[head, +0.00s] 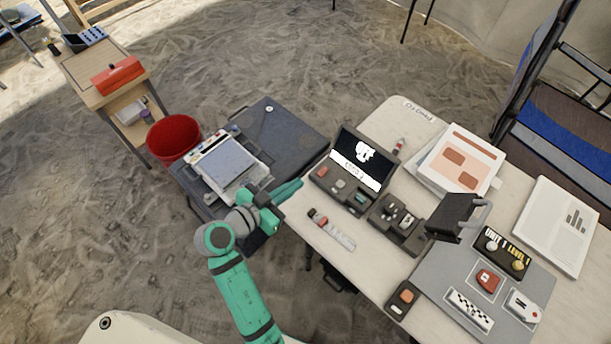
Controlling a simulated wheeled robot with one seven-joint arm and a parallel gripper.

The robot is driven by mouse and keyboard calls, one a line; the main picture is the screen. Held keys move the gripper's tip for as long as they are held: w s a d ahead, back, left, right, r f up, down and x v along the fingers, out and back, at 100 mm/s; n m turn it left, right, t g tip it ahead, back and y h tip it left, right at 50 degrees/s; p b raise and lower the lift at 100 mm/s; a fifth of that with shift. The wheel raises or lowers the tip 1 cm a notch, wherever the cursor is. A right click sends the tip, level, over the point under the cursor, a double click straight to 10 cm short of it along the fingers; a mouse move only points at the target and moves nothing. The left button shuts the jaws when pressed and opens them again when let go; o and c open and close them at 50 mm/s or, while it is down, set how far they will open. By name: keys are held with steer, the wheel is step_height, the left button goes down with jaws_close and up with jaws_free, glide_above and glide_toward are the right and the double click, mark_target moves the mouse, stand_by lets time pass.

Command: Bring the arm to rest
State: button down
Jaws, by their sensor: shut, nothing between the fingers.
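My arm is green with grey joints and reaches up from the bottom of the head view. My gripper (289,190) is green, at the left edge of the white table (375,262), beside the open dark case. Its fingers are together, and nothing shows between them. The gripper is above the gap between the white table and the dark table (289,121) to its left. I cannot tell its exact height over the surfaces.
The open case (362,160) and a dark tray (399,240) with small pieces stand right of my gripper. A scale-like device (224,162) is to its left. A marker-like item (331,229) lies in front. A grey mat (440,268) holds several artifacts. A red bucket (174,137) stands on sand.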

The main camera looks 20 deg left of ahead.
steer(key=shift+v, duration=0.75)
steer(key=shift+f, duration=0.15)
